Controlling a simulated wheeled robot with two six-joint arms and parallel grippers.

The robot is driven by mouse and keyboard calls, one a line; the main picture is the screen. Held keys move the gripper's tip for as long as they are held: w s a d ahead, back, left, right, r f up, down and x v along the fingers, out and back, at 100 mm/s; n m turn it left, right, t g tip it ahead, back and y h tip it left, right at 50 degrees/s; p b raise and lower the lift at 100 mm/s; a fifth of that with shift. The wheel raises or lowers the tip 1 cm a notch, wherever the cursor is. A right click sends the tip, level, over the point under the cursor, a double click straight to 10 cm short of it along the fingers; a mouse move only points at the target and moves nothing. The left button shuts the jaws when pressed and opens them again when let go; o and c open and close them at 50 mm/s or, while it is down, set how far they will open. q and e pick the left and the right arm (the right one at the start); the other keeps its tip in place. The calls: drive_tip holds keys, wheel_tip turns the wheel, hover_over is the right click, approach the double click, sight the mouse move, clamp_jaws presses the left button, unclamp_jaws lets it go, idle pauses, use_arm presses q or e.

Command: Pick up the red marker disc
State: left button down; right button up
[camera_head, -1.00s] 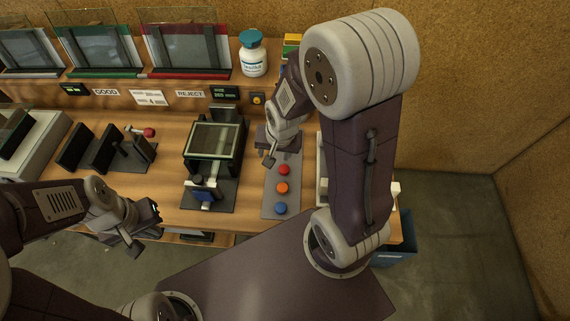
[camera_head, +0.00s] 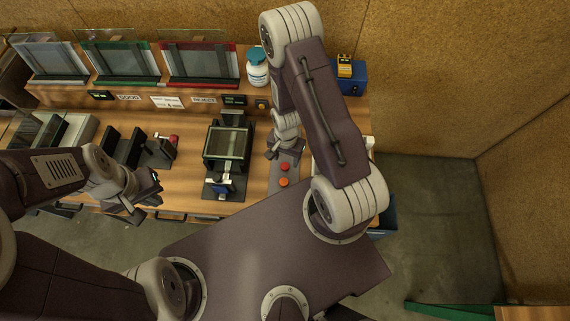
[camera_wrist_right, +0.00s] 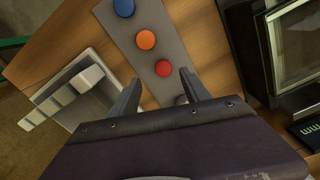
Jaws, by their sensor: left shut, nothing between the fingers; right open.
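The red marker disc (camera_head: 285,166) lies on a narrow grey strip (camera_head: 274,186) on the bench, beside an orange disc (camera_head: 284,182). In the right wrist view the red disc (camera_wrist_right: 163,68) shows at the strip's near end, with the orange disc (camera_wrist_right: 145,40) and a blue disc (camera_wrist_right: 123,7) beyond it. My right gripper (camera_wrist_right: 160,82) is open and empty, its fingers spread either side of the line to the red disc. In the head view the right gripper (camera_head: 272,151) is just behind the red disc. My left gripper (camera_head: 143,200) is shut and empty at the bench's front edge.
A framed glass fixture (camera_head: 227,145) stands left of the strip. A red-knobbed dark fixture (camera_head: 157,150) is further left. A pale tray (camera_wrist_right: 75,95) lies on the strip's other side. Glass panels (camera_head: 203,63) and a white bottle (camera_head: 257,68) stand on the back shelf.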

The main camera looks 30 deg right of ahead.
sight(285, 166)
drive_tip(key=shift+w+f, duration=0.1)
drive_tip(key=shift+f, duration=0.5)
drive_tip(key=shift+f+p, duration=0.4)
drive_tip(key=shift+f, duration=0.1)
drive_tip(key=f, duration=0.1)
drive_tip(key=f+p, duration=0.1)
drive_tip(key=f, duration=0.1)
drive_tip(key=shift+w+f, duration=0.2)
drive_tip(key=shift+f, duration=0.1)
drive_tip(key=shift+w+f, duration=0.1)
drive_tip(key=shift+f, duration=0.2)
clamp_jaws()
